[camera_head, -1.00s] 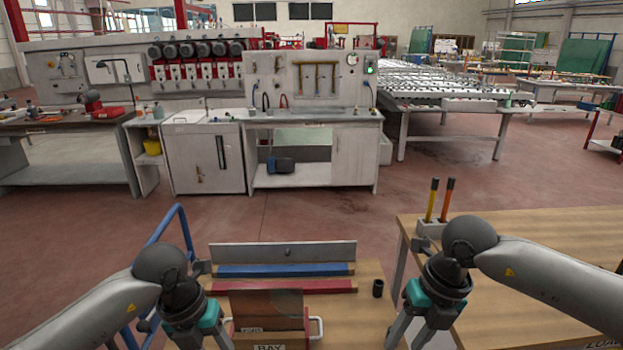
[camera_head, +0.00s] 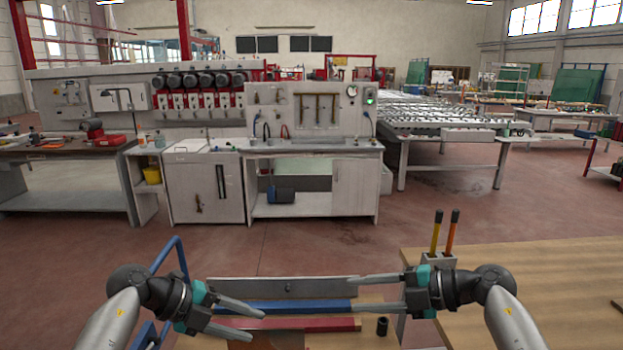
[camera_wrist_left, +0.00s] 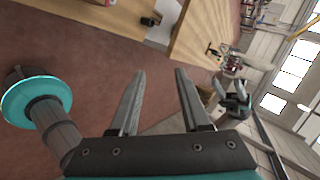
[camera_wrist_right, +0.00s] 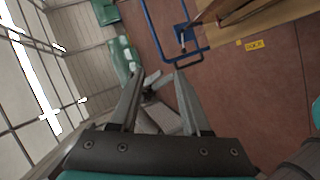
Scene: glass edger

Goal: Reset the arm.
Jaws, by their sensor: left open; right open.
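My left gripper (camera_head: 237,318) is open and empty, its fingers pointing right above the front bench. It also shows open in the left wrist view (camera_wrist_left: 160,80). My right gripper (camera_head: 352,293) is open and empty, its fingers pointing left above the same bench. It shows open with nothing between the fingers in the right wrist view (camera_wrist_right: 158,80). The two grippers face each other and are apart from each other.
Below the grippers, the front bench holds a grey plate (camera_head: 300,288), a blue bar (camera_head: 290,306), a red bar (camera_head: 290,325) and a dark cup (camera_head: 382,326). A wooden table (camera_head: 540,290) stands right, with two handled tools (camera_head: 445,232) in a holder. A blue rail (camera_head: 183,258) stands left. Floor beyond is open.

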